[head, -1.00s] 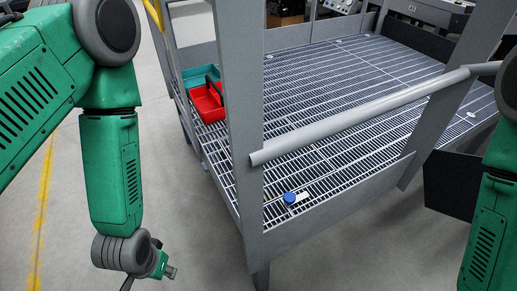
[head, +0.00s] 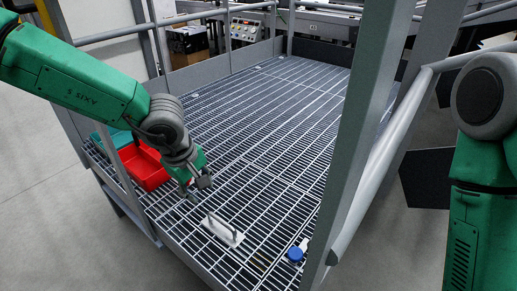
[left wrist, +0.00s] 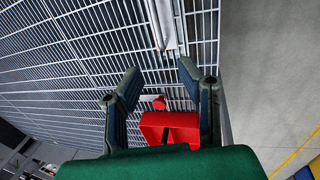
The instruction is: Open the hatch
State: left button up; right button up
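The hatch looks to be part of the grated deck (head: 262,200); I cannot make out its edges for sure. A pale upright handle on a small plate (head: 222,231) stands on the grating near the front. It also shows in the left wrist view as a light bar (left wrist: 163,26), beyond my fingertips. My left gripper (head: 198,188) hangs over the grating, up and left of the handle and apart from it. In the left wrist view its two fingers (left wrist: 161,72) are spread, with nothing gripped at the tips. My right gripper is out of frame; only that arm shows.
A red bin (head: 147,168) and a teal bin (head: 121,139) sit behind my left gripper. A blue round object (head: 295,254) lies right of the handle. A grey post (head: 358,120) and rail (head: 385,165) stand at right. The far grating is clear.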

aim_at(216, 215)
pick_arm(q)
jog(key=b+x, duration=0.2)
jog(key=x, duration=0.2)
jog(key=b+x, duration=0.2)
jog(key=x, duration=0.3)
jog(key=w+b+x, duration=0.1)
jog(key=b+x, duration=0.1)
jog(key=x, duration=0.2)
jog(key=shift+a+f, duration=0.1)
jog(key=shift+f, duration=0.05)
jog(key=shift+w+a+f+b, duration=0.1)
jog(key=shift+a+f+b, duration=0.2)
jog(key=shift+f, duration=0.3)
jog(key=shift+w+f, duration=0.2)
jog(key=shift+s+d+r, duration=0.15)
jog(key=shift+d+r, duration=0.05)
jog(key=shift+d, duration=0.05)
grip_shut()
jog(key=shift+d, duration=0.1)
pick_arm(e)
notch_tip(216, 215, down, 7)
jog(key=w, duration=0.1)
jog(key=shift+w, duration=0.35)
